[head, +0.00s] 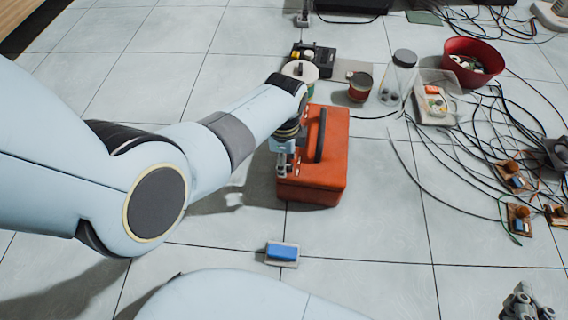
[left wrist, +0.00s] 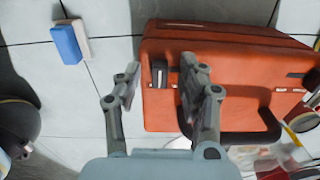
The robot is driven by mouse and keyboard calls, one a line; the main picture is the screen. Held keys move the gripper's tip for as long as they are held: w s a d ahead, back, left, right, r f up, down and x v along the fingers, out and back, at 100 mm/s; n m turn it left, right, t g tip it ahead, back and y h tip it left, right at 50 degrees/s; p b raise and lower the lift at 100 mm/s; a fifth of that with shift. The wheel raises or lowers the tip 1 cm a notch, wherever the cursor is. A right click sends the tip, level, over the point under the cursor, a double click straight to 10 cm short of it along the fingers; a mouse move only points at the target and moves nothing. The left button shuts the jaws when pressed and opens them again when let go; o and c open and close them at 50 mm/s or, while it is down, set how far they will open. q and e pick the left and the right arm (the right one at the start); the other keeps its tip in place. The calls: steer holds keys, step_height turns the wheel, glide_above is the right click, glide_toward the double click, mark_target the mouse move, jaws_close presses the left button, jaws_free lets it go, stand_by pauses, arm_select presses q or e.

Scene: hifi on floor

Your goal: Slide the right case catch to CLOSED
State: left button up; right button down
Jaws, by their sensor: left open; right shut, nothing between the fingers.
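The orange case (head: 330,176) lies on the tiled floor with a black handle (head: 321,134) on its upper face. It also shows in the left wrist view (left wrist: 225,62). A dark catch (left wrist: 160,74) sits near the case's left end in that view, and a second catch area with pale and red marks (left wrist: 290,80) sits farther right. My left gripper (head: 283,167) is over the case's near left edge. Its open fingers (left wrist: 160,80) stand either side of the dark catch; contact cannot be told. My right gripper (head: 524,300) is shut and empty, away from the case.
A blue-and-white block (head: 282,252) lies on the floor nearer me. A reel (head: 300,71), a small red tin (head: 359,87), a glass jar (head: 398,77) and a red bowl (head: 472,62) stand beyond the case. Loose cables and small boards (head: 518,218) cover the right side.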

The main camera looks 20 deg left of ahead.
arm_select(q)
steer(key=shift+f, duration=0.5)
jaws_close()
